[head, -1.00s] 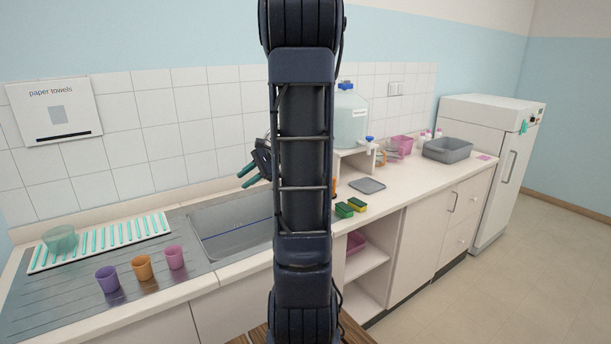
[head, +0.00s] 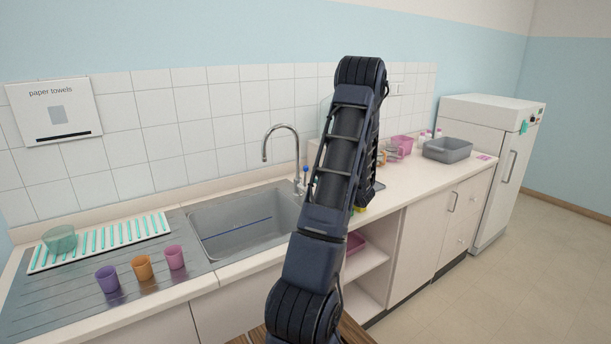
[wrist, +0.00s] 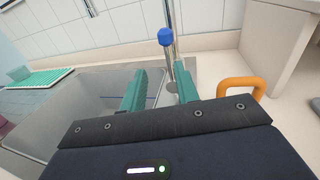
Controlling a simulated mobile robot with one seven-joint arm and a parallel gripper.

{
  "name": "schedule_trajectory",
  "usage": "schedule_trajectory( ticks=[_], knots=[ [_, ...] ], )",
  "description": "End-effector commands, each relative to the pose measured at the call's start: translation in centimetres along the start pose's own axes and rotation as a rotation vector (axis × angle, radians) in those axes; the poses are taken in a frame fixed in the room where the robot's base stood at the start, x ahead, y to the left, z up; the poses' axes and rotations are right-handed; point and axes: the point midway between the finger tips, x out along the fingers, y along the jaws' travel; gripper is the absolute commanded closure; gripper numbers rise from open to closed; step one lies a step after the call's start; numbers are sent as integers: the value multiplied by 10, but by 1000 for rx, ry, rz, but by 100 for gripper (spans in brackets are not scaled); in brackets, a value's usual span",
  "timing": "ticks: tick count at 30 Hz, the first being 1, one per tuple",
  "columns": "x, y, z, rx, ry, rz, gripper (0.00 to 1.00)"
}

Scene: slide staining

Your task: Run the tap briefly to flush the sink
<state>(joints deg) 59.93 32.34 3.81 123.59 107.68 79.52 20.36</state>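The chrome tap (head: 283,129) stands at the back right of the sink (head: 215,232), its spout arching over the basin. A blue-tipped lever (head: 305,169) shows beside its base. In the wrist view the blue knob (wrist: 165,37) is just beyond my gripper (wrist: 160,72), in line with the gap between its two teal fingers. The fingers are apart with nothing held; whether either touches the tap cannot be told. In the head view my arm hides the gripper. No water stream is visible.
An orange loop handle (wrist: 241,86) is close to the right of my gripper. The draining rack (head: 150,229) and several cups, including a purple cup (head: 107,279), are on the left. A grey tub (head: 447,150) stands on the right counter.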

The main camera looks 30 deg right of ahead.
Motion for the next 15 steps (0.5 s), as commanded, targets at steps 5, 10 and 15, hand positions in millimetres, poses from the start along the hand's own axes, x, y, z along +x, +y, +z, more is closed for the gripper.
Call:
schedule_trajectory(
  ticks=[5, 10, 15],
  knots=[
    [-3, -11, -6, 20, -11, -33, 69],
    [15, -11, -6, 20, -11, -31, 69],
    [45, -12, -6, 19, -11, -30, 69]
  ],
)
